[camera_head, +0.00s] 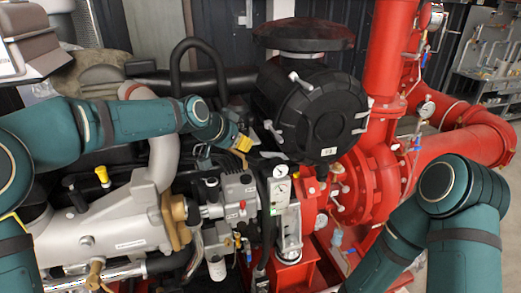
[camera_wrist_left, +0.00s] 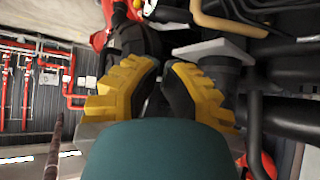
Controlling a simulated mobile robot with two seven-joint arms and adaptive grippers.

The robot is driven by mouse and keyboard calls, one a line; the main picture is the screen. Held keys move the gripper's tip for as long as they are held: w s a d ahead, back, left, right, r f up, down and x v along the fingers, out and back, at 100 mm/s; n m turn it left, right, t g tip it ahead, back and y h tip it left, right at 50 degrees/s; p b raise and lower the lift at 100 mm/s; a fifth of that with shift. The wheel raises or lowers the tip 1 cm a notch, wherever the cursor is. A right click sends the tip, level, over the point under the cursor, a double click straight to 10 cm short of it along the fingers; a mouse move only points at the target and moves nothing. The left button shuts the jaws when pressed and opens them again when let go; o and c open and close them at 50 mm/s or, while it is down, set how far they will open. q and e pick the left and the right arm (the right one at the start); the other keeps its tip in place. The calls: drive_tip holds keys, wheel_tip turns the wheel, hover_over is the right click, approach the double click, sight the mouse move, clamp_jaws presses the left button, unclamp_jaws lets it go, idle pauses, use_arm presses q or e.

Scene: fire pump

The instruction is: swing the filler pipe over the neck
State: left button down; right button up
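My left gripper (camera_head: 241,146), with yellow fingertips, is over the pump's middle, left of the big black round housing. In the left wrist view its two yellow-and-black fingers (camera_wrist_left: 163,78) have a narrow dark gap between their tips; whether something thin is held there is unclear. A tan bent pipe (camera_wrist_left: 228,24) lies beyond the right finger, apart from it; it may be the filler pipe. A pale square plate (camera_wrist_left: 214,50) sits by a dark cylinder there, possibly the neck. I cannot tell either part for certain in the head view. My right gripper is out of view.
The black round housing (camera_head: 313,112) stands right of my left gripper. A black hooped hose (camera_head: 198,46) rises behind my left forearm. Red pipework (camera_head: 465,138) fills the right side. A gauge and valve block (camera_head: 282,188) stands below the gripper. Free room is tight.

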use_arm(q)
drive_tip(key=shift+f, duration=0.15)
drive_tip(key=x, duration=1)
drive_tip(key=shift+p, duration=0.4)
drive_tip(key=shift+s+a, duration=0.1)
